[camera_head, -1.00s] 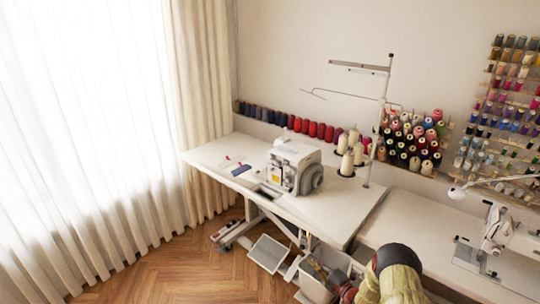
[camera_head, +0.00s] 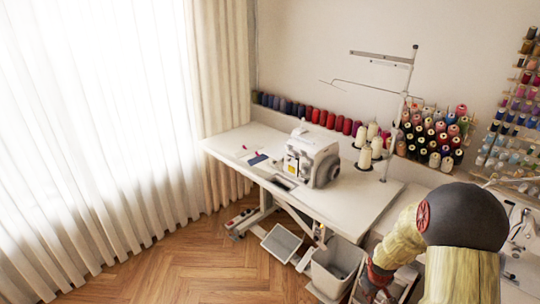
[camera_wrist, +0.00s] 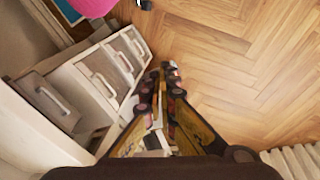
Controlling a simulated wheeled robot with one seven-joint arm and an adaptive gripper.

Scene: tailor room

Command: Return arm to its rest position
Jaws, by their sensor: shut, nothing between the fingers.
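My gripper shows in the wrist view (camera_wrist: 166,68), its two dark-tipped fingers brought together over the floor. It is shut with nothing visible between the fingertips. In the head view my yellow arm with its black joint fills the lower right. It hangs in front of the second table, beside the grey bin. The gripper's tips cannot be made out clearly in the head view.
The sewing table (camera_head: 350,208) carries a white sewing machine (camera_head: 312,155) and thread cones. A grey bin (camera_head: 335,268) stands below it, close to my arm. Drawers (camera_wrist: 100,75) flank the gripper on the left. The parquet floor (camera_wrist: 235,60) is clear to the right.

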